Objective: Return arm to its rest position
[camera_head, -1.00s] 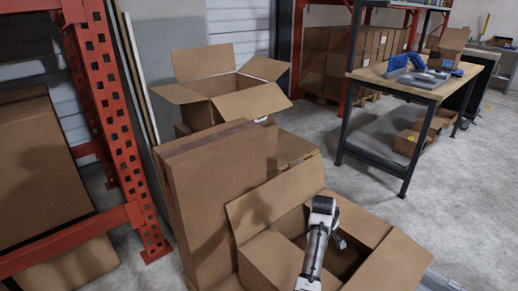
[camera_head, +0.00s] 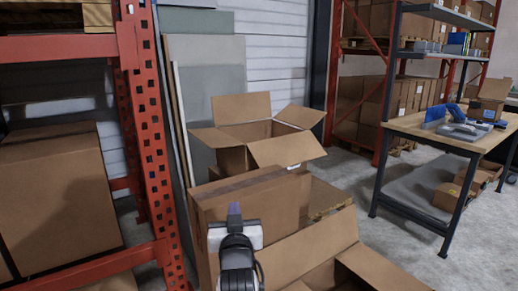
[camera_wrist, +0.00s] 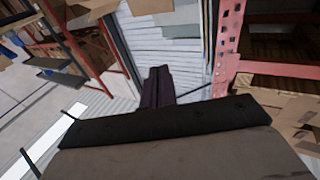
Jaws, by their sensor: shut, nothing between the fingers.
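My gripper (camera_head: 234,210) stands upright in front of a tall closed carton (camera_head: 245,192) in the head view, near the bottom middle. Its dark fingers also show in the wrist view (camera_wrist: 157,85), pressed together with nothing between them. My arm comes up from the bottom edge, to the left of a large open carton (camera_head: 310,245). I cannot tell how far the gripper is from the closed carton.
A red rack upright (camera_head: 150,130) stands close on the left, with a large carton (camera_head: 58,195) beyond it. Another open carton (camera_head: 235,157) sits behind. A workbench (camera_head: 430,130) holding blue and grey items stands right. Grey floor (camera_head: 400,245) is bare before it.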

